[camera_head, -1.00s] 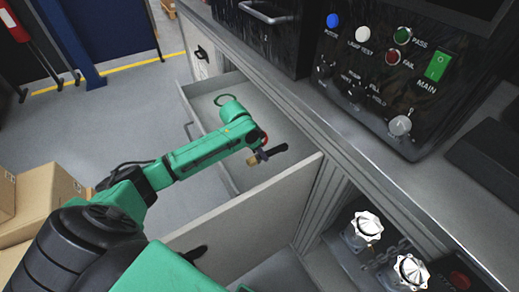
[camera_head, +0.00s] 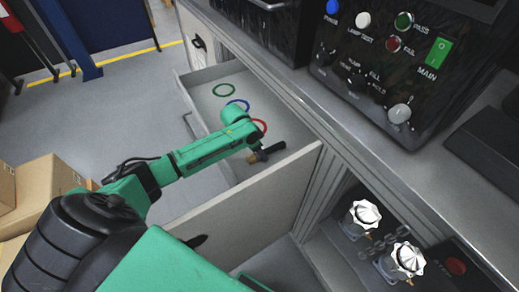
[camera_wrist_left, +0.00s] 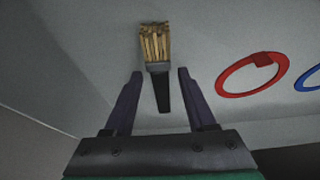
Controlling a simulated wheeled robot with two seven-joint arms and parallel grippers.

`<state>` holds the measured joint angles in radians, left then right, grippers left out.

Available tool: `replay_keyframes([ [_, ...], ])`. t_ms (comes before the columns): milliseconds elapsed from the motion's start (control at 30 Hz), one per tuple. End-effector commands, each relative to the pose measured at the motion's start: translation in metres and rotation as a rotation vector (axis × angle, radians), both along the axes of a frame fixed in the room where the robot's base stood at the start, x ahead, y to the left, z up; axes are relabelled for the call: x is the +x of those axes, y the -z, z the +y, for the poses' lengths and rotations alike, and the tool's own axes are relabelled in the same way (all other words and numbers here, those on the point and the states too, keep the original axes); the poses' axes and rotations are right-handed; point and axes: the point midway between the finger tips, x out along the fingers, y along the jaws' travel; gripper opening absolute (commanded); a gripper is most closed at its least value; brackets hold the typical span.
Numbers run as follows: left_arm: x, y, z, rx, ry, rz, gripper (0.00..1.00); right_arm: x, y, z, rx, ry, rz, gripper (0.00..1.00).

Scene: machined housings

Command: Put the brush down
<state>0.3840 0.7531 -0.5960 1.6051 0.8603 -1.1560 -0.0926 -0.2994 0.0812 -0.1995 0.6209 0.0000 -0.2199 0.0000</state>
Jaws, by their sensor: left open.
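The brush (camera_wrist_left: 155,45) has tan bristles and a dark handle. In the left wrist view it is over the drawer's pale floor, bristles pointing away from me. My left gripper (camera_wrist_left: 160,74) is open, with one finger on each side of the handle and a visible gap on both sides. In the head view the gripper (camera_head: 266,153) is inside the open drawer (camera_head: 262,190), with the tan bristles just showing beside the dark fingers. I cannot tell whether the brush rests fully on the floor. My right gripper is out of view.
The drawer's front panel stands close to my forearm. The bench with the control panel (camera_head: 400,70) is at the right, with silver knobbed parts (camera_head: 363,217) below.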

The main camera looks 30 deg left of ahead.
Motion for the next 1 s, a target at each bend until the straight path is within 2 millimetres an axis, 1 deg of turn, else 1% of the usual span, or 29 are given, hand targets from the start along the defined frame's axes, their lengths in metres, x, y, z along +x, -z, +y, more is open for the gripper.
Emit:
replay_keyframes([
  [167,-0.004,-0.016,0.003,0.000,0.000,-0.001,0.56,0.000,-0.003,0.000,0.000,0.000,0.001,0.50],
  [267,-0.011,-0.036,0.007,0.003,0.002,-0.003,0.56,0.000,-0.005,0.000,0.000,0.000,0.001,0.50],
  [400,-0.024,-0.072,0.016,0.003,-0.001,-0.003,0.56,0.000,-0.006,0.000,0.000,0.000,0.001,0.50],
  [500,-0.032,-0.094,0.020,0.003,0.001,-0.002,0.56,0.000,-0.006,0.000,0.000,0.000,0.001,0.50],
  [600,-0.037,-0.108,0.023,0.001,0.000,0.000,0.56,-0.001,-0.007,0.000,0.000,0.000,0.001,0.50],
  [733,-0.040,-0.114,0.023,-0.001,0.000,0.000,0.56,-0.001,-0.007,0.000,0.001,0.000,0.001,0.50],
  [1000,-0.039,-0.114,0.023,-0.001,0.000,0.000,0.56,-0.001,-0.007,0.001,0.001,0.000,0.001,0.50],
])
